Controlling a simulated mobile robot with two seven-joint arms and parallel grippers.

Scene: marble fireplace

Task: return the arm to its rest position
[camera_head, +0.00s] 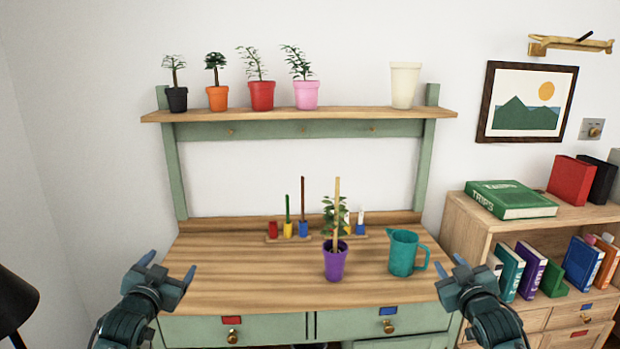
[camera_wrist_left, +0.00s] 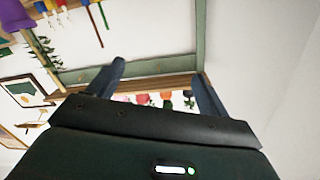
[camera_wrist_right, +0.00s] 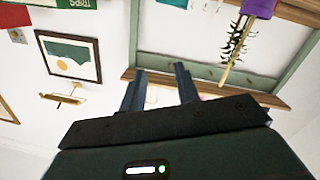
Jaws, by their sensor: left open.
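My left gripper (camera_head: 168,267) hangs at the left front of the workbench, open and empty. Its two spread fingers also show in the left wrist view (camera_wrist_left: 160,85). My right gripper (camera_head: 474,266) is at the right front edge of the bench, right of the teal pitcher. Its fingers are apart with nothing between them in the right wrist view (camera_wrist_right: 160,88). Neither gripper touches any object.
On the wooden benchtop (camera_head: 230,275) stand a purple pot (camera_head: 335,264) with a plant and stick, a teal pitcher (camera_head: 402,254) and a small rack of coloured holders. Several potted plants line the shelf (camera_head: 350,113). A bookcase (camera_head: 465,215) stands right, a black lamp (camera_head: 14,300) left.

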